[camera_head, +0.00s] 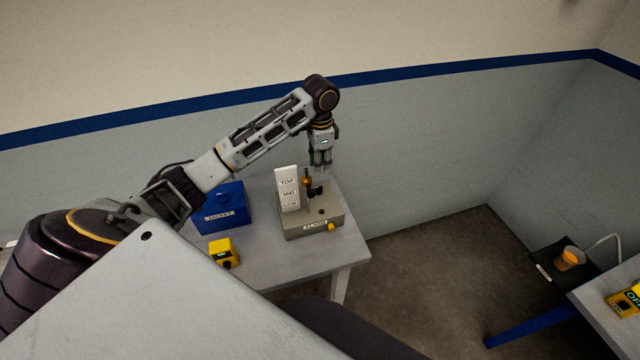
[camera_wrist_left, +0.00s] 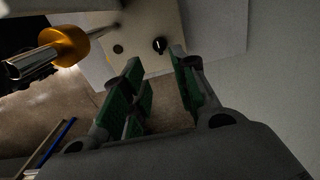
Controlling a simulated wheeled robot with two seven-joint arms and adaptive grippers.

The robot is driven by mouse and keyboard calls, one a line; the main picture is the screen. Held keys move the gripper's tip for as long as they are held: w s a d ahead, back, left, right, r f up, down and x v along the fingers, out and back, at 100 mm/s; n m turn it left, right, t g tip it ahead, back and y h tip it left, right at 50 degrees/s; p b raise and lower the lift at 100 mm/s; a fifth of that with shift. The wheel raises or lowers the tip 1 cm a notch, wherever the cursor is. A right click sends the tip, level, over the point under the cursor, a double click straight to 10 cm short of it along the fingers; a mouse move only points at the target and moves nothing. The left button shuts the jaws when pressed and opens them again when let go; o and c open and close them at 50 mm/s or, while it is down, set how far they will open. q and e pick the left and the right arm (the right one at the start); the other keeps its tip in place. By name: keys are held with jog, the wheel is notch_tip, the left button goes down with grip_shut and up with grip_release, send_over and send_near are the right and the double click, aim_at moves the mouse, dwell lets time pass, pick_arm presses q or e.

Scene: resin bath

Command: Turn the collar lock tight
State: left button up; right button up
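A grey box (camera_head: 300,228) with a front label that seems to read ALARM stands on the left table. On it are a white board (camera_head: 288,188) marked TOP, MID and LOW, and an upright post with an orange part (camera_head: 307,178). A black collar-like piece (camera_head: 316,190) sits low on the post; I take it for the collar lock. My left gripper (camera_head: 322,170) points down, just above and right of the post. In the left wrist view its green-padded fingers (camera_wrist_left: 158,88) are open and empty. That view also shows the orange part (camera_wrist_left: 70,44) and a black knob (camera_wrist_left: 160,45) with a white mark.
A blue box labelled JACKET (camera_head: 225,208) and a yellow box (camera_head: 224,252) stand left of the grey box on the table (camera_head: 270,268). A dark stand with an orange cup (camera_head: 569,258) and a second table (camera_head: 600,310) are at the right. Floor between the tables is clear.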

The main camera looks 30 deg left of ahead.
aim_at(320, 187)
pick_arm(q)
notch_tip(320, 187, down, 10)
jog(key=shift+p, duration=0.65)
grip_shut()
